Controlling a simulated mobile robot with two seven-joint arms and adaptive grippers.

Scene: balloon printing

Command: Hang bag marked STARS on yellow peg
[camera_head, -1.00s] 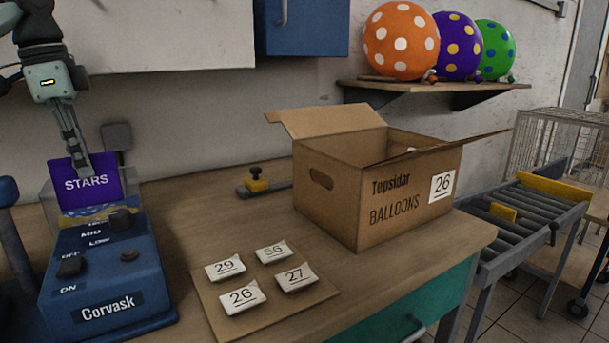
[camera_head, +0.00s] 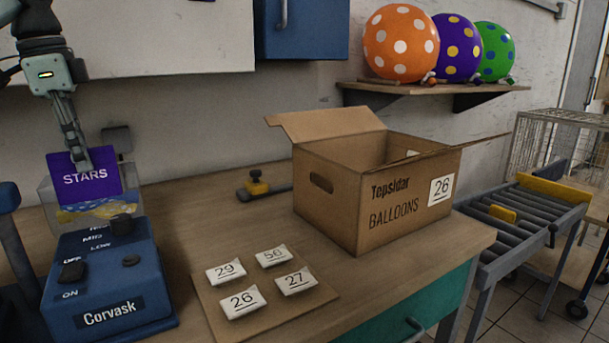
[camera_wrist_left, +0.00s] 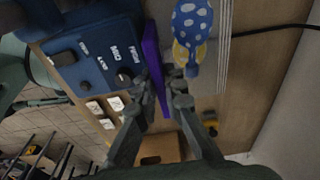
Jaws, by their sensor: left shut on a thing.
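The bag marked STARS has a purple header card (camera_head: 85,177) and a clear lower part with blue and yellow contents (camera_head: 92,213). My left gripper (camera_head: 83,165) is shut on the header card from above and holds the bag upright, behind the blue Corvask machine. The bag's bottom is hidden behind the machine. I cannot make out a yellow peg in either view.
The blue Corvask machine (camera_head: 105,285) stands in front of the bag. Dotted balloons (camera_head: 400,45) sit on a wall shelf (camera_head: 430,90).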

